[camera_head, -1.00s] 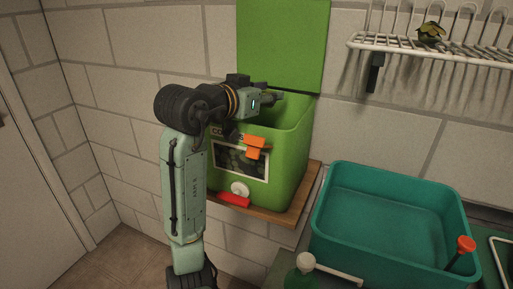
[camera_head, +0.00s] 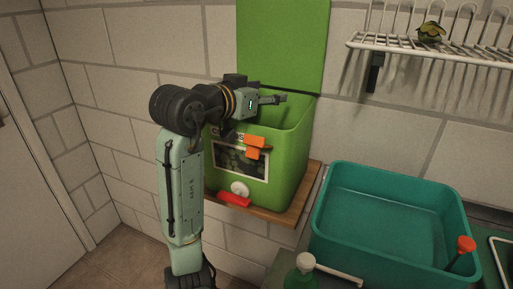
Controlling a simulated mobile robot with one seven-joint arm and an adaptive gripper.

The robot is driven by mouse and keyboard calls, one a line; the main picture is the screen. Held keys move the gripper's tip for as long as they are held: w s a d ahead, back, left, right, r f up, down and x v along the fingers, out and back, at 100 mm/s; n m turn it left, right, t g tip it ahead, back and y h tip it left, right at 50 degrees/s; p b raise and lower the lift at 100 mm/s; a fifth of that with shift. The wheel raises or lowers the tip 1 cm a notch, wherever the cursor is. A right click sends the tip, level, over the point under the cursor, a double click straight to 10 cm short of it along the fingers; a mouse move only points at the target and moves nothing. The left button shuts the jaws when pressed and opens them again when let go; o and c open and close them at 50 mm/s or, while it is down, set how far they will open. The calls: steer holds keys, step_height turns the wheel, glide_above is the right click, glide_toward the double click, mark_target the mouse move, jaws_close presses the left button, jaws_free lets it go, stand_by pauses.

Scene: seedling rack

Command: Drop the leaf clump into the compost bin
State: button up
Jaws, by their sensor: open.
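The green compost bin (camera_head: 285,160) stands on a wooden shelf against the wall, with its lid (camera_head: 281,45) raised behind it. My gripper (camera_head: 283,99) is open over the bin's mouth, pointing right, with nothing visible in its jaws. The bin's floor is hidden by its front wall and my arm. A small green and yellowish leaf clump (camera_head: 431,31) rests on the white wire rack, up and to the right, well apart from my gripper.
The white wire rack (camera_head: 400,44) is fixed to the wall at upper right. A teal basin (camera_head: 385,220) stands right of the bin. A green bottle with a pale nozzle (camera_head: 306,263) is at the front.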

steer(key=v, duration=1.1)
steer(key=shift+s+a, duration=0.1)
steer(key=shift+s, duration=0.05)
